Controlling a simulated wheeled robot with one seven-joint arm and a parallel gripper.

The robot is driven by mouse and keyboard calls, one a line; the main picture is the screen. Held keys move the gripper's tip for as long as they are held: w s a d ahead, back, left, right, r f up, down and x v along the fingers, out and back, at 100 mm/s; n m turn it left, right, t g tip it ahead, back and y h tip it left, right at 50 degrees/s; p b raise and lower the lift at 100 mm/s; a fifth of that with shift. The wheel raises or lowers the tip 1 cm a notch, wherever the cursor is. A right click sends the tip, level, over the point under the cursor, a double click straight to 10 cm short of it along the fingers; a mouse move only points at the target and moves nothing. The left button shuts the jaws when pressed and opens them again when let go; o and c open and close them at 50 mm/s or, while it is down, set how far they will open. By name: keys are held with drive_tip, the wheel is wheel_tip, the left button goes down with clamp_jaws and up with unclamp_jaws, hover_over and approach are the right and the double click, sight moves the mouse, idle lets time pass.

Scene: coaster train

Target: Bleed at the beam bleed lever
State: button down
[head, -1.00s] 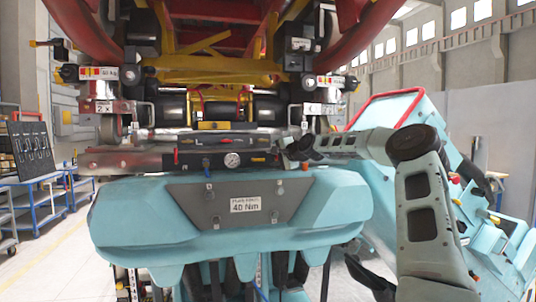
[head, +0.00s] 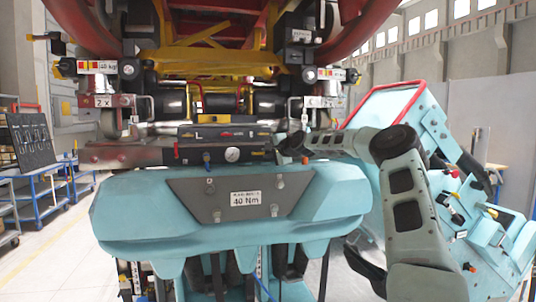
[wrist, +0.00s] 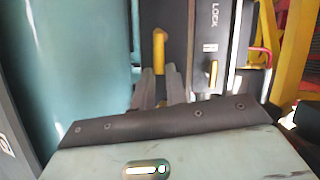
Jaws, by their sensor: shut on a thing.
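In the wrist view a yellow lever (wrist: 159,50) stands upright against a dark panel. My gripper (wrist: 161,76) is shut on its lower part, with one grey finger on each side. A second yellow handle (wrist: 213,74) lies to the right, below a "LOCK" label (wrist: 214,15). In the head view my gripper (head: 284,148) is at the right end of the dark beam (head: 190,155), right of its round gauge (head: 232,155). The held lever cannot be made out there. No label naming the lever is legible.
A teal housing (head: 140,205) with a "40 Nm" plate (head: 245,198) sits below the beam. The red and yellow train frame (head: 205,60) hangs above. A teal console (head: 450,200) stands right, close behind my arm. Blue carts (head: 40,205) stand left, beside open floor.

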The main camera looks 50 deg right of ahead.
drive_tip(key=r+n+g, duration=0.1)
drive_tip(key=a+r+n+g+h, duration=0.1)
drive_tip(key=n, duration=0.1)
drive_tip(key=shift+w+r, duration=0.1)
drive_tip(key=shift+w, duration=0.1)
drive_tip(key=n+h, duration=0.1)
drive_tip(key=a+r+n+g+h, duration=0.1)
drive_tip(key=n, duration=0.1)
drive_tip(key=shift+w+a+r+g, duration=0.1)
drive_tip(key=shift+w+r+g, duration=0.1)
drive_tip(key=shift+w+g, duration=0.15)
drive_tip(key=shift+w+a+r+n+g+h+b, duration=0.15)
drive_tip(key=shift+w+a+n+g+h+b, duration=0.15)
drive_tip(key=shift+n+h+b, duration=0.25)
drive_tip(key=shift+w+a+r+n+g+h+b, duration=0.15)
drive_tip(key=shift+a+n+h+b, duration=0.25)
drive_tip(key=shift+n, duration=0.25)
drive_tip(key=shift+w+a+n+g+h+b, duration=0.25)
drive_tip(key=shift+a+n+h+b, duration=0.15)
drive_tip(key=shift+n+h+b, duration=0.4)
drive_tip(key=shift+w+a+n+g+h+b, duration=0.25)
drive_tip(key=shift+a+n+h+b, duration=0.1)
drive_tip(key=shift+n+h+b, duration=0.4)
drive_tip(key=c, duration=1.4)
unclamp_jaws()
drive_tip(key=shift+r, duration=0.15)
